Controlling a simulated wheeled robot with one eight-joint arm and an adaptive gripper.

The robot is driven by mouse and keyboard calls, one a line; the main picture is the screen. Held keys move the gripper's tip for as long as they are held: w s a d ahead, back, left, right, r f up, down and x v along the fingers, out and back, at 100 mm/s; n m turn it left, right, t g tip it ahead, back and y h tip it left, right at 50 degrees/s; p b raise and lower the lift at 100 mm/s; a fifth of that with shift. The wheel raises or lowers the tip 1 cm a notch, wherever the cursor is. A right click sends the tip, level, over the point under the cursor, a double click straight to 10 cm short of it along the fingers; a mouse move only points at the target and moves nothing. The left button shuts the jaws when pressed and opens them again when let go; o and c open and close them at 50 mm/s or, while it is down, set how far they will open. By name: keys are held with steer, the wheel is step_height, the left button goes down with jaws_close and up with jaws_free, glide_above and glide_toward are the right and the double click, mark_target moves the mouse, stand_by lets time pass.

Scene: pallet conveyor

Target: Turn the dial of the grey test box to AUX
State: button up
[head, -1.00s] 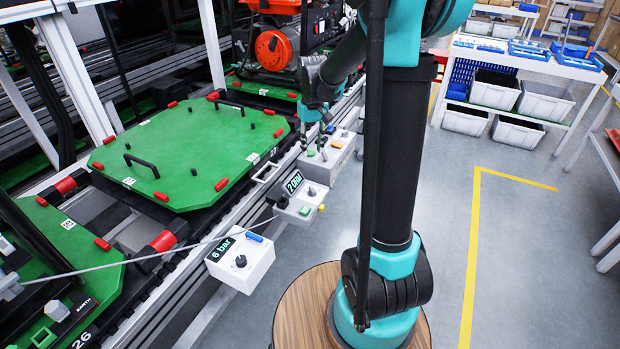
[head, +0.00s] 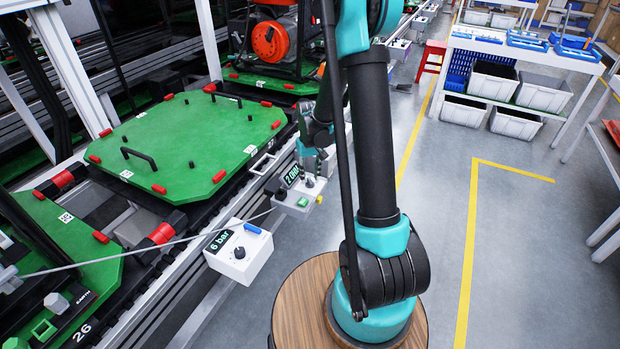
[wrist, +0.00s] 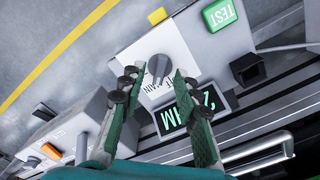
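The grey test box (head: 298,203) sits on the conveyor's side, with a lit green display, a green button and a yellow part. In the wrist view the test box (wrist: 180,44) shows its grey dial (wrist: 158,68), a green TEST button (wrist: 220,15) and the display (wrist: 190,110). The word MAIN is readable beside the dial; AUX is not readable. My gripper (wrist: 156,76) is open, with one finger on each side of the dial. Contact with the dial cannot be told. In the head view my gripper (head: 314,165) is just above the test box and partly hides its dial.
A white box (head: 240,250) reading 6 bar, with a black knob and blue button, is nearer on the rail. A cable runs left from near the test box. Green pallets (head: 190,143) fill the conveyor at left.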

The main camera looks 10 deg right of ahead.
steer(key=shift+f, duration=0.75)
jaws_close()
